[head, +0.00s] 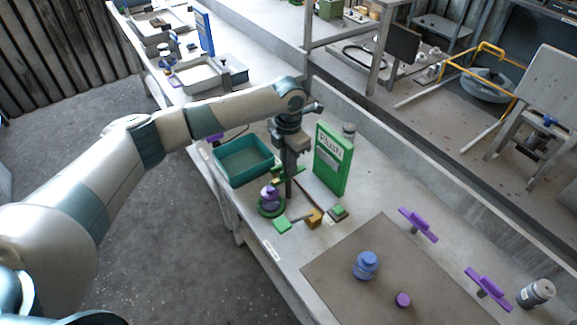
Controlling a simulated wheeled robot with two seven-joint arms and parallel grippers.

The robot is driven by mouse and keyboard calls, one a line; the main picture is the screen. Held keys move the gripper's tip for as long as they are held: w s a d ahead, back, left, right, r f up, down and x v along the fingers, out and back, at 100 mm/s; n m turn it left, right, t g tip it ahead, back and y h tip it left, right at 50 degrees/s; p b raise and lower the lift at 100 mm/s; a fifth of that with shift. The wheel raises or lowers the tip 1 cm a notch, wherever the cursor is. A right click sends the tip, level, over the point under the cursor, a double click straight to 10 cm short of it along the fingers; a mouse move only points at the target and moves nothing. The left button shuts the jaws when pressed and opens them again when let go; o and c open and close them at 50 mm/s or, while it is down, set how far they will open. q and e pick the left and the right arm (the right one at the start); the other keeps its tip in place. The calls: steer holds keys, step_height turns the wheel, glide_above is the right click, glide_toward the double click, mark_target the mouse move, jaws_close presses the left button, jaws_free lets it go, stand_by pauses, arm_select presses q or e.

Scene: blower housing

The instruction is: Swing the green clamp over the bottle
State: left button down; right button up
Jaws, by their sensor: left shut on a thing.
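My left gripper (286,178) points down at the worktable, at the end of the arm coming in from the left. It is shut on a part of the green clamp (276,181), which shows in small pieces around the fingers. A purple-topped bottle (268,192) stands upright in a round green holder (270,209) just left of the gripper. The clamp lies close to the bottle top; whether they touch is hard to tell. My right gripper is not in view.
A teal bin (243,161) lies behind and left of the bottle, and a green panel (333,158) stands to its right. Green and yellow blocks (314,217) sit in front. A blue bottle (366,265) and purple cap (403,299) rest on the grey-brown mat (335,255).

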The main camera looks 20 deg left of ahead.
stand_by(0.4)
arm_select(q)
steer(key=c, duration=1.8)
jaws_free()
steer(key=shift+r+b, duration=0.4)
steer(key=shift+r, duration=0.5)
step_height(320, 180, up, 16)
steer(key=b, duration=0.4)
steer(key=shift+f, duration=0.15)
steer(key=shift+f, duration=0.1)
